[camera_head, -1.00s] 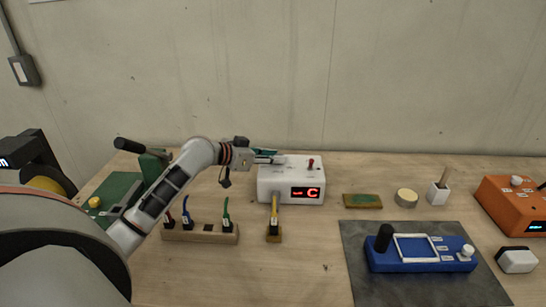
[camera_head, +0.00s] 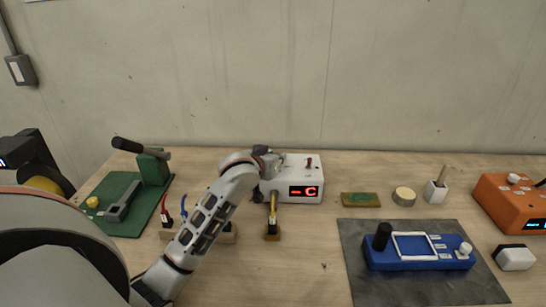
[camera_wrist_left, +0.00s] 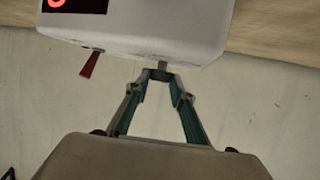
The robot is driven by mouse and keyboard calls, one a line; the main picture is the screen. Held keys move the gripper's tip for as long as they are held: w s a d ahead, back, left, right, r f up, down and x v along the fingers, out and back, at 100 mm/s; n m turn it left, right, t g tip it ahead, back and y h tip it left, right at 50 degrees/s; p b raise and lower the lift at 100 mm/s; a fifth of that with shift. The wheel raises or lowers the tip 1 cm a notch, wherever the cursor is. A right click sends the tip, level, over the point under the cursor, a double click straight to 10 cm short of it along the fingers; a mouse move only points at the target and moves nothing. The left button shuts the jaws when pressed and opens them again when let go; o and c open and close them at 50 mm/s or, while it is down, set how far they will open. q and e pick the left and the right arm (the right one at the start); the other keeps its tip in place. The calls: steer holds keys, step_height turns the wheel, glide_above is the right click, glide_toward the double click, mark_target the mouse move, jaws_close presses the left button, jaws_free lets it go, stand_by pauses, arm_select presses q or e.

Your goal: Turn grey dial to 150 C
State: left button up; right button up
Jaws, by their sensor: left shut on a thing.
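A white box (camera_head: 305,185) with a red-lit display (camera_head: 303,191) stands on the bench. The display ends in a C; its other characters are too small to read. In the left wrist view the box (camera_wrist_left: 190,25) shows upside down, with the grey dial (camera_wrist_left: 162,65) sticking up from its top. My left gripper (camera_wrist_left: 160,77) is shut on the dial, its two green-lined fingers meeting there. In the head view my left gripper (camera_head: 270,158) is at the box's top left and hides the dial. My right gripper is not in view.
A red lever (camera_head: 309,161) stands on the box near the dial. A yellow-handled tool (camera_head: 272,220) stands in front of it. My left arm partly covers a wooden cable rack (camera_head: 228,237). A blue fixture (camera_head: 420,258) lies on a dark mat to the right.

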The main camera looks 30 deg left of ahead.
arm_select(q)
steer(key=n+y, duration=0.2)
steer(key=d+n+g+y, duration=0.1)
steer(key=y, duration=0.1)
steer(key=shift+w+n+g, duration=0.15)
steer(key=shift+n+g, duration=0.15)
steer(key=shift+n, duration=0.1)
steer(key=shift+n+g+y, duration=0.3)
steer(key=shift+n+y, duration=0.2)
steer(key=shift+w+y, duration=0.1)
steer(key=shift+y, duration=0.2)
steer(key=o, duration=1.1)
steer(key=shift+a, duration=0.15)
